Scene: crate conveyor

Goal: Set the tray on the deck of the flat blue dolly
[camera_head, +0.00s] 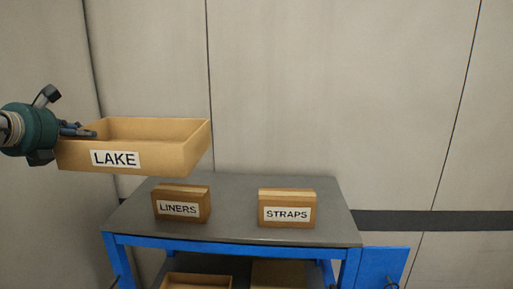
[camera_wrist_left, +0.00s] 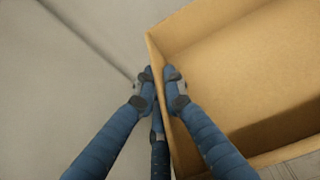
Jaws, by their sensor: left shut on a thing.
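The tan open-topped tray (camera_head: 180,157) labelled LAKE is at the left in the head view, held level in the air above the table's back left corner. My left gripper (camera_head: 85,131) is shut on its left wall. In the left wrist view, the blue fingers of the gripper (camera_wrist_left: 159,78) pinch the wall of the tray (camera_wrist_left: 230,70) from both sides, and the visible part of its inside is empty. I cannot make out a flat blue dolly for certain. My right gripper is not in view.
A grey-topped table (camera_head: 240,205) with a blue frame stands below. It carries a LINERS box (camera_head: 181,207) and a STRAPS box (camera_head: 287,212), with a clear gap between them. More tan containers (camera_head: 197,280) show underneath. A blue panel (camera_head: 385,265) is at its right.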

